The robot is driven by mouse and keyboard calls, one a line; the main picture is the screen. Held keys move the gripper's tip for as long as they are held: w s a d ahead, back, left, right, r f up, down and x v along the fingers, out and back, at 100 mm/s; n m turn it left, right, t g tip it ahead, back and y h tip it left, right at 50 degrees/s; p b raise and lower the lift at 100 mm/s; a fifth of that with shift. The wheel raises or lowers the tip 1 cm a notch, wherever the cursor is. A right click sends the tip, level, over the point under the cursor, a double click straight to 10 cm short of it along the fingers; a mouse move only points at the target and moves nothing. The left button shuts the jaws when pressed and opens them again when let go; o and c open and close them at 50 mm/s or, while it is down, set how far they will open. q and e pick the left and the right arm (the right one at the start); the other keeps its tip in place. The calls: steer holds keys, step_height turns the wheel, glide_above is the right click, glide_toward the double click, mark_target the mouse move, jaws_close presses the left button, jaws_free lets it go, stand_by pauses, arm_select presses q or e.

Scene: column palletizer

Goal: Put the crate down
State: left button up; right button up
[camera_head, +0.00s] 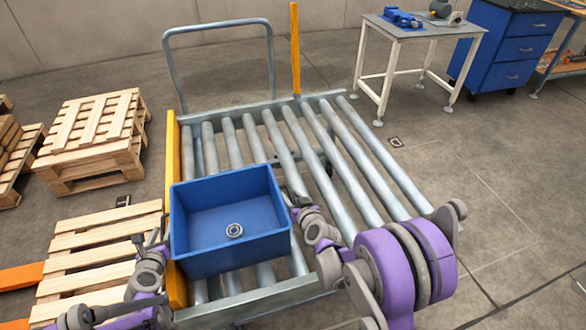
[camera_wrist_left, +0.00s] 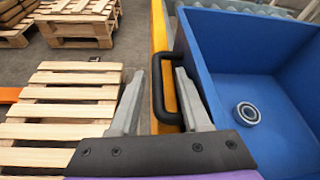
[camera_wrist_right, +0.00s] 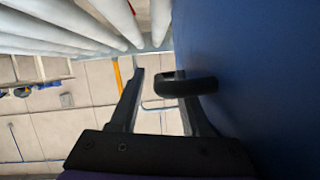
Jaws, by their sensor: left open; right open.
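The blue crate (camera_head: 232,245) is an open box that appears to rest upright on the grey rollers, close beside the yellow side rail. A metal ring (camera_head: 234,230) lies on its floor; it also shows in the left wrist view (camera_wrist_left: 247,113). My left gripper (camera_head: 150,243) is at the crate's left side, its fingers open with the crate's black handle (camera_wrist_left: 166,92) between them. My right gripper (camera_head: 298,203) is at the crate's right side, also open. In the right wrist view, a black handle (camera_wrist_right: 188,87) reaches between its fingers. The crate's underside is hidden.
The roller bed (camera_head: 335,165) is free to the right of and behind the crate. The yellow rail (camera_head: 176,165) bounds its left side. Pallets (camera_head: 90,270) stand at the left. A small table (camera_head: 425,28) and a blue cabinet (camera_head: 505,50) stand at the back right.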

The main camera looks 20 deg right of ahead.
steer(key=shift+s, duration=0.1)
arm_select(q)
steer(key=v, duration=1.2)
arm_select(e)
steer(key=v, duration=1.2)
arm_select(q)
steer(key=shift+f, duration=0.1)
